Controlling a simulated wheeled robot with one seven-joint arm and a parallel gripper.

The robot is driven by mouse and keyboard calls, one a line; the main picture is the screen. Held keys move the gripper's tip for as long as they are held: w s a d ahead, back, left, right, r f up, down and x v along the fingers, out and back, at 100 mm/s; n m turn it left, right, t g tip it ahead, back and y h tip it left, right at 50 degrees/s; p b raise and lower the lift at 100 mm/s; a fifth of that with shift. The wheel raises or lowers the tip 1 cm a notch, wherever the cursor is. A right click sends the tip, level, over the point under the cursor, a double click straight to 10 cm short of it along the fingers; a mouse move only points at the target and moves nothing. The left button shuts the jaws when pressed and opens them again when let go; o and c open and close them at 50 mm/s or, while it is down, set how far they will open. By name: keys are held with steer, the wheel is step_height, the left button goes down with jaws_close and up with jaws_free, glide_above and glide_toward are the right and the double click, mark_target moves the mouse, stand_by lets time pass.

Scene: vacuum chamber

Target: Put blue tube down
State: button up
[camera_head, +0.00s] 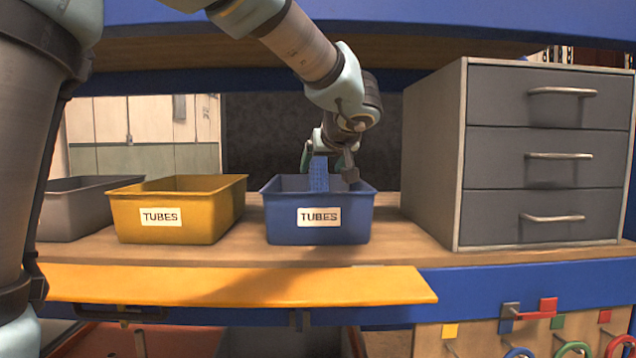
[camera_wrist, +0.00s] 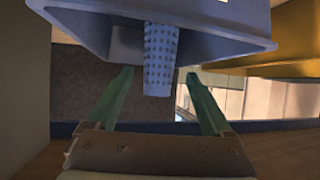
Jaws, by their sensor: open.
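The blue tube (camera_head: 319,174) has a dotted pattern and stands roughly upright in the blue bin labelled TUBES (camera_head: 319,221). Its top rises above the rim, and its lower end is hidden behind the front wall. My gripper (camera_head: 329,168) is over the blue bin with its fingers open around the tube's upper part. In the wrist view the tube (camera_wrist: 160,58) lies between the two green fingers, with a gap visible on each side. The blue bin (camera_wrist: 85,22) fills the top of that view.
A yellow bin labelled TUBES (camera_head: 180,222) stands left of the blue bin, and a grey bin (camera_head: 75,214) is farther left. A grey drawer cabinet (camera_head: 545,150) stands at the right. A shelf (camera_head: 400,20) runs overhead. Wooden bench top (camera_head: 400,243) is bare in front of the cabinet.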

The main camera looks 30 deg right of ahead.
steer(key=shift+v, duration=1.7)
